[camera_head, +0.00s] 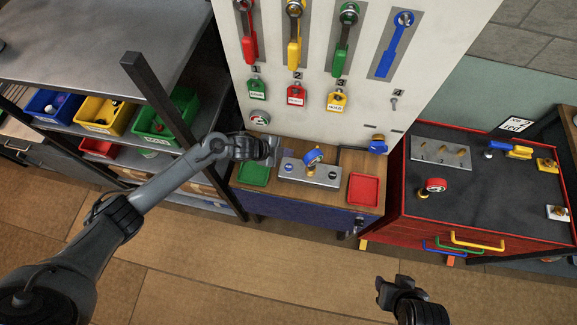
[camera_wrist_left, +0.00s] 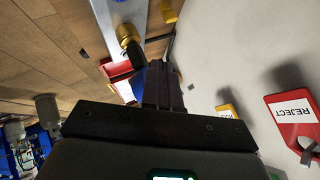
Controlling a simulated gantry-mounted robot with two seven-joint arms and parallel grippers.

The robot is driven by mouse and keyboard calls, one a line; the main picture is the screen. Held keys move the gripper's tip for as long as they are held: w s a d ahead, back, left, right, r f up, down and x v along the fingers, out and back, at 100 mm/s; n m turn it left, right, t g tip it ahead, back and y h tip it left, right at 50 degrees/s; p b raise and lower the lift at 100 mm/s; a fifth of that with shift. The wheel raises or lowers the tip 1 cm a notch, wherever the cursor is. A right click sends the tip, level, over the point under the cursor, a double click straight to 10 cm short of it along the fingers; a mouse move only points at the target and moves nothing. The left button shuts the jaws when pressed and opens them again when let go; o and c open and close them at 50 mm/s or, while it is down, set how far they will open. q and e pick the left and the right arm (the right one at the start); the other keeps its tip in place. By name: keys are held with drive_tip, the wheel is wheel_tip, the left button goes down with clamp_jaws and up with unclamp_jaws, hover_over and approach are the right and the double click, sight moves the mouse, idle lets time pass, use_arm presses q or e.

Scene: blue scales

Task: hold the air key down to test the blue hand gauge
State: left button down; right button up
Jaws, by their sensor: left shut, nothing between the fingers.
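The blue hand gauge (camera_head: 314,156) sits upright on a grey metal test block (camera_head: 308,174) on the wooden bench top. Small dark round keys lie on the block, one left (camera_head: 290,167) and one right (camera_head: 333,174) of the gauge; which is the air key I cannot tell. My left gripper (camera_head: 272,151) is just left of and above the block, shut and empty. In the left wrist view its fingers (camera_wrist_left: 164,88) are together, close beside a gold fitting (camera_wrist_left: 128,36); contact cannot be judged. My right gripper (camera_head: 392,287) is low in front, apart from everything; its jaws are unclear.
A green tray (camera_head: 253,174) lies left of the block and a red tray (camera_head: 363,189) right. A red cabinet (camera_head: 470,205) stands right.

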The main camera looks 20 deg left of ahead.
use_arm(q)
drive_tip(key=shift+f, duration=0.15)
drive_tip(key=b, duration=0.6)
hover_over(286, 168)
wheel_tip(286, 168, down, 6)
drive_tip(key=shift+f, duration=0.25)
drive_tip(key=shift+f+b, duration=0.8)
drive_tip(key=shift+f, duration=0.25)
drive_tip(key=shift+f, duration=0.2)
idle(0.7)
drive_tip(key=shift+f, duration=0.2)
